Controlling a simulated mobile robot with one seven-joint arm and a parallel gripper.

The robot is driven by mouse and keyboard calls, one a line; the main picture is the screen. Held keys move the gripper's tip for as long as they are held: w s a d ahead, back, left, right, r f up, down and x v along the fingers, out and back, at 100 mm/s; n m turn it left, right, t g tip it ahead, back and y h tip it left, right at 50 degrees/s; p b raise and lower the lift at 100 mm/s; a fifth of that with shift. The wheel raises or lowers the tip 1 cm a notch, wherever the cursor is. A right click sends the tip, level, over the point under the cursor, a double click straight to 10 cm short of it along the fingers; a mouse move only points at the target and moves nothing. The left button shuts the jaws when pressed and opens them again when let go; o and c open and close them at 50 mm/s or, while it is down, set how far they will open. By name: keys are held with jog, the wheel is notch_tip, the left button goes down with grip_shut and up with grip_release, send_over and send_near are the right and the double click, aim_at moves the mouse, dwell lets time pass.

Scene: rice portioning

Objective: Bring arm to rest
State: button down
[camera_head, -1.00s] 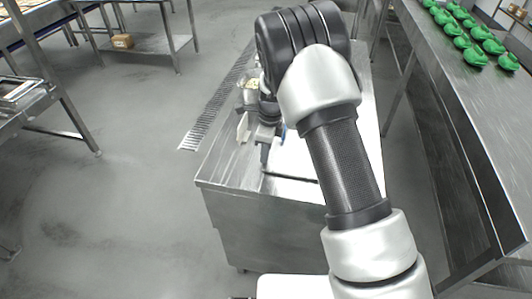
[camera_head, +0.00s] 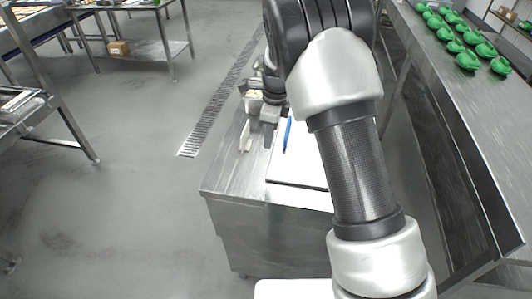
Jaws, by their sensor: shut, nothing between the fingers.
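My arm stands large in front of the camera and hides much of the steel counter behind it. My gripper (camera_head: 267,136) shows small at the left side of the arm, above the counter (camera_head: 228,177). Its fingers point down and are shut with nothing between them. A pale container (camera_head: 252,103) is partly hidden beside the gripper.
A white board (camera_head: 300,165) with a blue utensil (camera_head: 288,134) lies on the counter. A long steel table (camera_head: 455,100) with several green items (camera_head: 468,60) runs along the right.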

jog(key=shift+r, duration=1.8)
jog(key=s+d+r+n+t, duration=0.1)
jog(key=s+d+r+n, duration=0.4)
jog(key=r, duration=0.3)
jog(key=s+d+r+n+t, duration=0.1)
jog(key=s+d+r+n, duration=0.25)
jog(key=s+r, duration=0.45)
jog(key=s+d+r+n+t, duration=0.1)
jog(key=s+d+n, duration=0.1)
jog(key=s+n, duration=0.4)
jog(key=s+d+r+n+t+h, duration=0.1)
jog(key=s+n, duration=0.4)
jog(key=s, duration=0.6)
jog(key=shift+d+r+n+t, duration=0.35)
jog(key=shift+d+t, duration=0.25)
jog(key=shift+d, duration=0.55)
